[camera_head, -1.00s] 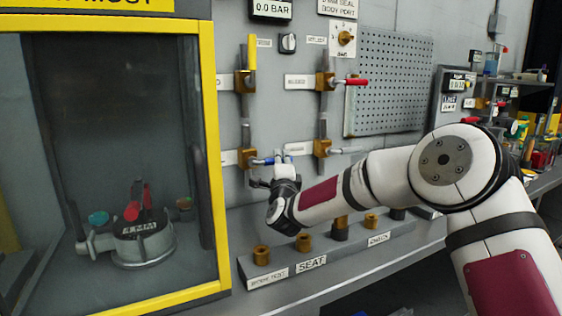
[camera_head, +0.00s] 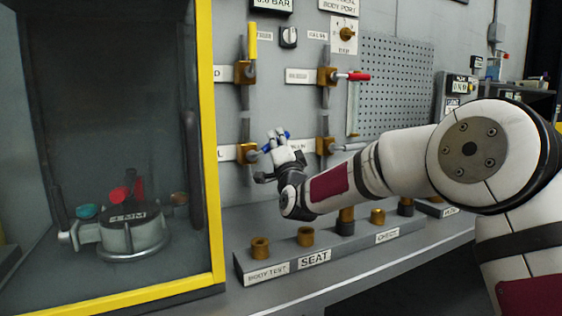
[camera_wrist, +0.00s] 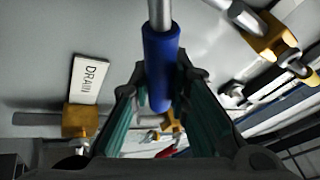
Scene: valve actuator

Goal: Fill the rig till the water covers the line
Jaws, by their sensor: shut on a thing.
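My gripper (camera_head: 285,150) is shut on a blue lever handle (camera_head: 276,138). In the wrist view the two green-padded fingers (camera_wrist: 160,115) flank the blue handle (camera_wrist: 161,60). The handle slants up and right from the lower left brass valve (camera_head: 246,153) on the wall panel. The label left of that valve is mostly cut off, ending in "L". The rig (camera_head: 125,230), a grey body with red, teal and brown parts, sits inside the yellow-framed enclosure. I cannot make out water or a line on it.
A DRAIN label (camera_wrist: 90,80) is by the lower right brass valve (camera_head: 325,145). Above are a yellow lever (camera_head: 253,40) and a red lever (camera_head: 355,77). A SEAT rack (camera_head: 330,250) with brass pieces stands below. The enclosure's yellow frame (camera_head: 208,150) is at left.

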